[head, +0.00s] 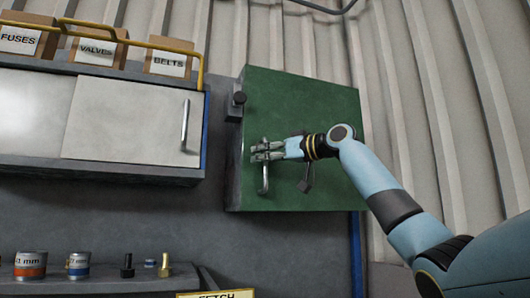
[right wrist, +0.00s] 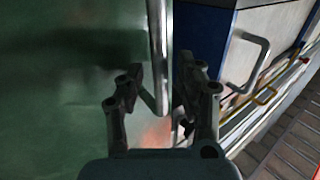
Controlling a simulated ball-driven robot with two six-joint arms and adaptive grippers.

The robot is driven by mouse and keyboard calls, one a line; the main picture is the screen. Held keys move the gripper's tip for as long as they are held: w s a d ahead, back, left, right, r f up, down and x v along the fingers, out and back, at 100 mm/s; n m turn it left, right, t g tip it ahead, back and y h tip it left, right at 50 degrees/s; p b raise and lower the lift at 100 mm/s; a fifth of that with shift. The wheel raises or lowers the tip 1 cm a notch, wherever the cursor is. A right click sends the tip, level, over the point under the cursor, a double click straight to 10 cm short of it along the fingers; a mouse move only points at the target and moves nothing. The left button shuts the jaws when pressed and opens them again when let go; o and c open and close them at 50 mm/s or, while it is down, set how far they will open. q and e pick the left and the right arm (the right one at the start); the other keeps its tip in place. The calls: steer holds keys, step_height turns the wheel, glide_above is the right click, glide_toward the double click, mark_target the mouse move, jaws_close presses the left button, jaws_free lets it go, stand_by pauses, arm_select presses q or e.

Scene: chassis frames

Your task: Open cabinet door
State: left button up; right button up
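A green cabinet (head: 320,105) is mounted on the wall, and its door looks shut. A vertical metal bar handle (head: 264,181) is near the door's left edge. My right gripper (head: 262,152) is at the handle, reaching in from the right. In the right wrist view the bar handle (right wrist: 158,45) runs down between the two fingers of my right gripper (right wrist: 161,72). The fingers are open, with a gap visible on each side of the bar. The green door (right wrist: 60,90) fills the left of that view. My left gripper is not in view.
A white-fronted cabinet (head: 125,118) with its own handle (head: 185,126) is to the left. Boxes marked FUSES (head: 20,40), VALVES (head: 97,50) and BELTS (head: 170,62) stand on top behind a yellow rail (head: 130,42). Cans (head: 30,265) and bolts (head: 127,266) stand on a lower shelf.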

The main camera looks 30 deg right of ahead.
jaws_close()
stand_by(0.6)
